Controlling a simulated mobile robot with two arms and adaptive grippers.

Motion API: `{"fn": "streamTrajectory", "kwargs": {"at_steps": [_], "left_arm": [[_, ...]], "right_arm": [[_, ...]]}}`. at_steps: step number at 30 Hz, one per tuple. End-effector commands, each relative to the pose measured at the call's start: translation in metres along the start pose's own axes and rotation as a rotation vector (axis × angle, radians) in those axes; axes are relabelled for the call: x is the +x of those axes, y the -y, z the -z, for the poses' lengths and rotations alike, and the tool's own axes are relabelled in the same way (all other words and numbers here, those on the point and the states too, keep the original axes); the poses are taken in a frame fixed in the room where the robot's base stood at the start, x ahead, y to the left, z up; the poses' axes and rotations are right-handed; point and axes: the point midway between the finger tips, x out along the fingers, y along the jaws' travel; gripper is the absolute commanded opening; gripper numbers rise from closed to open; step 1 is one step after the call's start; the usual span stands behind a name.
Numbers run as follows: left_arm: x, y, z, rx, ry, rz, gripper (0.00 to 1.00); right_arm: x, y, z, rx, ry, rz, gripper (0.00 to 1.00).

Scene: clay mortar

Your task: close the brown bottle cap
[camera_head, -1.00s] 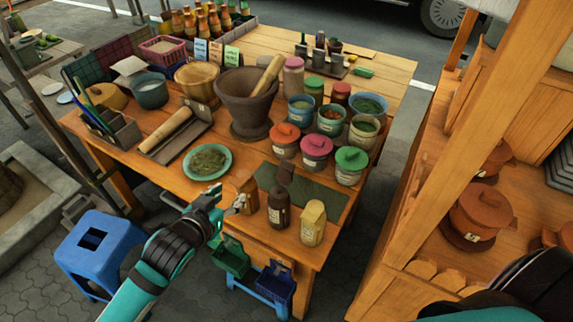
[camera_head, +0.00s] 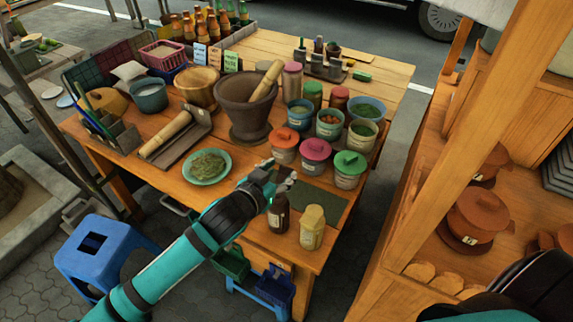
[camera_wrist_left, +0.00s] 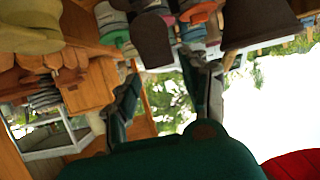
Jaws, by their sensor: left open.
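The brown bottle (camera_head: 279,215) stands upright near the table's front right corner, with its upper part behind my left gripper. My left gripper (camera_head: 279,174) is open just above it, coming in from the left. In the left wrist view, which looks upside down, a dark brown rounded piece (camera_wrist_left: 152,42), apparently the bottle's cap, shows beyond and between the spread fingers (camera_wrist_left: 168,70). I cannot tell whether a finger touches it. In the head view the cap is hidden by the gripper. My right gripper is not in view.
A yellow bottle (camera_head: 312,229) stands close to the right of the brown bottle. Lidded jars (camera_head: 316,157) and the clay mortar (camera_head: 245,105) stand behind. A plate of herbs (camera_head: 207,167) lies to the left. A dark mat (camera_head: 318,200) lies behind the bottles.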

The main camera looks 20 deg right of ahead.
Motion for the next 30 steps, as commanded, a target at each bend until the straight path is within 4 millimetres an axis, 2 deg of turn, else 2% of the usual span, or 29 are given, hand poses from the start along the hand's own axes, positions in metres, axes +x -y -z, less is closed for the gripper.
{"fn": "streamTrajectory", "kwargs": {"at_steps": [3, 9, 20, 30], "left_arm": [[0.021, 0.000, 0.001, 0.001, 0.001, 0.000, 0.46], [0.039, 0.000, 0.001, 0.000, 0.000, 0.000, 0.46], [0.043, 0.000, 0.000, 0.000, -0.001, 0.000, 0.46], [0.043, 0.000, 0.000, 0.000, 0.000, 0.000, 0.02]], "right_arm": [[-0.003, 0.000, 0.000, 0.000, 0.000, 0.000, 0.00], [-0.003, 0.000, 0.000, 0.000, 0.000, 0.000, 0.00], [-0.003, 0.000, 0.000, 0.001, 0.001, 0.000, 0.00], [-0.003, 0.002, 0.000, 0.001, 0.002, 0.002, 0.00]]}}
